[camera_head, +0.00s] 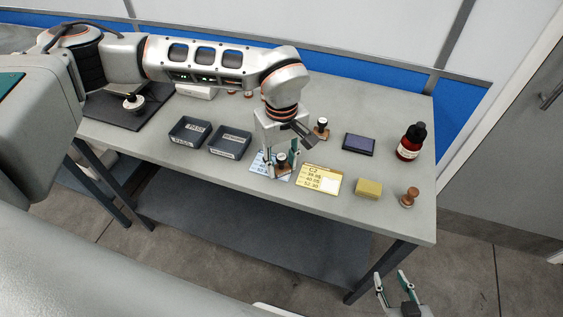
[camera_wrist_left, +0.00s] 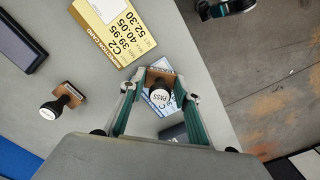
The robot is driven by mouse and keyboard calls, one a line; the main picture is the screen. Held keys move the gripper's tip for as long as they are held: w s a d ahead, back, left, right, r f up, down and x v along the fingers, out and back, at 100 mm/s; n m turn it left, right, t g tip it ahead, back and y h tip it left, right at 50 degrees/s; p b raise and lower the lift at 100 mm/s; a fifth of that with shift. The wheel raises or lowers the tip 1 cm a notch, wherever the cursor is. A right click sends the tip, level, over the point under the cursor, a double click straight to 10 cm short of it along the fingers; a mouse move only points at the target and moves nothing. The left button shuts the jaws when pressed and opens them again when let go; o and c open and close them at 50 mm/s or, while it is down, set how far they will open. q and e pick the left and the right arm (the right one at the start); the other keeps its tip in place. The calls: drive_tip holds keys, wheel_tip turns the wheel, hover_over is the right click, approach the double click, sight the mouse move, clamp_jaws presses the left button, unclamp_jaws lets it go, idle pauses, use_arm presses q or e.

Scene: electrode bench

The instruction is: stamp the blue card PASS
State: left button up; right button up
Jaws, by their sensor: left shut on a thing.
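The blue card (camera_head: 257,164) lies on the bench below my left gripper, partly hidden by it. It also shows in the left wrist view (camera_wrist_left: 148,106). My left gripper (camera_head: 281,170) points down and is shut on the PASS stamp (camera_head: 281,158), which has a dark handle and a wooden base. In the left wrist view the stamp's cap (camera_wrist_left: 160,97) reads PASS between the fingers. The stamp is upright over the blue card; I cannot tell whether its base touches it. My right gripper (camera_head: 392,277) is open and empty, off the front of the bench.
A yellow card (camera_head: 312,184) lies right beside the blue one. A second dark-handled stamp (camera_head: 322,128), an ink pad (camera_head: 359,142), a red bottle (camera_head: 411,142), a yellow block (camera_head: 369,188) and a wooden stamp (camera_head: 409,198) stand right. Two dark trays (camera_head: 229,153) (camera_head: 189,145) sit left.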

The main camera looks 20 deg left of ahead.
use_arm(q)
drive_tip(key=shift+s, duration=0.1)
idle(0.3)
drive_tip(key=shift+r+p, duration=0.55)
drive_tip(key=shift+r, duration=0.2)
drive_tip(key=shift+r+p, duration=1.55)
drive_tip(key=shift+r, duration=1.2)
